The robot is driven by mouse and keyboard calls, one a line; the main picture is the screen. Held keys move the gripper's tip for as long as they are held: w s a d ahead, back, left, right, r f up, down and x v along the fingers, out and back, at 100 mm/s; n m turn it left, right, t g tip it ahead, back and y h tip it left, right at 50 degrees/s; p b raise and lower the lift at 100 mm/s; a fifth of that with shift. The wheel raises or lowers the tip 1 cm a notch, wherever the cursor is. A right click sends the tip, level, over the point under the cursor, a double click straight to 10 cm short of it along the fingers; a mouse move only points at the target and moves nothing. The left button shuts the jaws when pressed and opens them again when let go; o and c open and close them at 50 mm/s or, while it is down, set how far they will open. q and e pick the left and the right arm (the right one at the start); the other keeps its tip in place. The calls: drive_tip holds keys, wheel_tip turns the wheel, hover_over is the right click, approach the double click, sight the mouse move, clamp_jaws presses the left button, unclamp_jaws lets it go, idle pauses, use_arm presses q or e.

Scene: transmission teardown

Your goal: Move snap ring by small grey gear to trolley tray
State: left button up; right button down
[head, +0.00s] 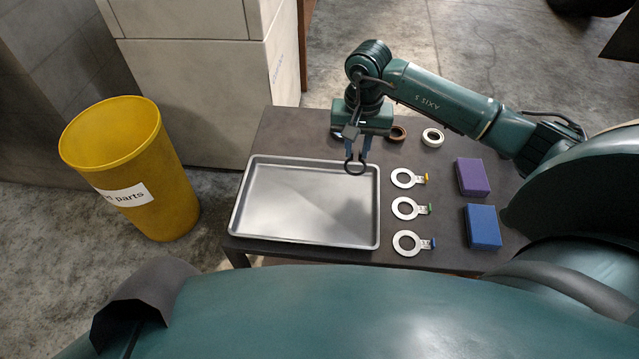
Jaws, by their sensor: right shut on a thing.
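My right gripper (356,157) is shut on a dark snap ring (356,167), an open thin loop that hangs below its fingertips. The ring shows over the upper right corner of the tray. The metal tray (243,205) lies on the dark trolley top and is empty. The height of the ring above the tray is hard to tell. The small grey gear cannot be made out. My left gripper is not in view.
Several pale ring-shaped tags (401,209) lie right of the tray. A purple box (472,177) and a blue box (482,227) stand further right. A white roll (432,138) and a brown ring (397,133) lie behind. A yellow bin (170,200) stands left.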

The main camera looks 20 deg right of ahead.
sight(354, 174)
wheel_tip(354, 174, down, 4)
drive_tip(key=shift+s+f, duration=0.15)
drive_tip(key=shift+f, duration=0.05)
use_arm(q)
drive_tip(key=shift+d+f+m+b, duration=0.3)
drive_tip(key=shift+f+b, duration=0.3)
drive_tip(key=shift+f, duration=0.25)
use_arm(e)
drive_tip(key=shift+f, duration=2)
drive_tip(key=shift+f, duration=0.1)
drive_tip(key=c, duration=1.7)
unclamp_jaws()
drive_tip(key=shift+f, duration=0.1)
drive_tip(key=o, duration=0.4)
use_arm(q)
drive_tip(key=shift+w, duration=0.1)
use_arm(e)
drive_tip(key=shift+o, duration=0.2)
